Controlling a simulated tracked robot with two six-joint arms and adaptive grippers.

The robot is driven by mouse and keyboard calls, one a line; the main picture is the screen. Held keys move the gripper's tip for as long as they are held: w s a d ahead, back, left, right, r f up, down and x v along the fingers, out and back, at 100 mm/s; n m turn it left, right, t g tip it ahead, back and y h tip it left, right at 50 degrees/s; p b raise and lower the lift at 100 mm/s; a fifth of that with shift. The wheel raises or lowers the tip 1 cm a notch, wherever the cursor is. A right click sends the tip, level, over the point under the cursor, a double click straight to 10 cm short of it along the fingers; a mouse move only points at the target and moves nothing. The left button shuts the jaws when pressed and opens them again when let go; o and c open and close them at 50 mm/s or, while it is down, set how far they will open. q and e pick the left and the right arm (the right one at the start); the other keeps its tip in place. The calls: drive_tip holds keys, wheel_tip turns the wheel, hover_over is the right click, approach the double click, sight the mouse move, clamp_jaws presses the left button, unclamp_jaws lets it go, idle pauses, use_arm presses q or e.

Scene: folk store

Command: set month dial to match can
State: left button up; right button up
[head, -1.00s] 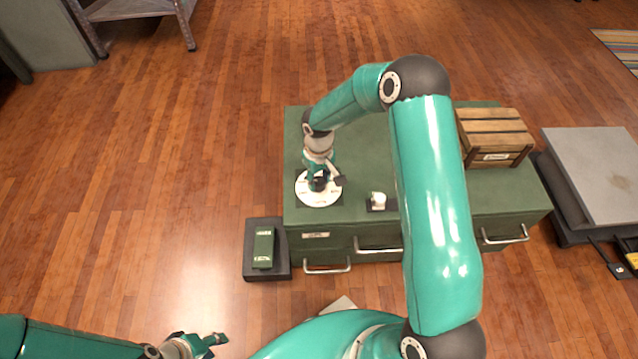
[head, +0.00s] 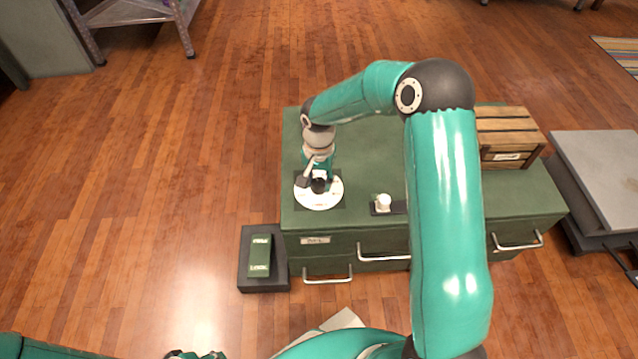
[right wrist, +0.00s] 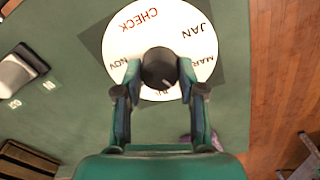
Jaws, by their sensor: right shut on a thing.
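The month dial (head: 322,200) is a white disc near the left front corner of the green cabinet top. In the right wrist view the dial (right wrist: 122,45) shows CHECK, JAN, MAR and NOV around a black knob (right wrist: 159,67). My right gripper (head: 319,183) is shut on the knob, with a finger on each side in the right wrist view (right wrist: 160,76). A small white item (head: 383,202) stands on a dark plate right of the dial; I cannot tell whether it is the can. My left gripper (head: 195,355) is mostly cut off at the bottom edge.
The green cabinet (head: 370,160) has drawers with metal handles in front. A wooden crate (head: 510,125) sits on its right side. A green box (head: 260,256) lies on a dark block on the floor at left. A grey platform (head: 600,170) stands at right.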

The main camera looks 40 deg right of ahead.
sight(320, 182)
drive_tip(key=m+b, duration=0.2)
drive_tip(key=m, duration=0.2)
drive_tip(key=shift+m, duration=0.3)
drive_tip(key=m+b, duration=0.1)
drive_tip(key=m, duration=0.3)
drive_tip(key=shift+r, duration=0.1)
idle(0.3)
drive_tip(key=o, duration=1.1)
drive_tip(key=shift+o, duration=0.2)
drive_tip(key=shift+r, duration=0.1)
wheel_tip(320, 182, up, 12)
drive_tip(key=shift+f, duration=0.2)
drive_tip(key=shift+s, duration=0.1)
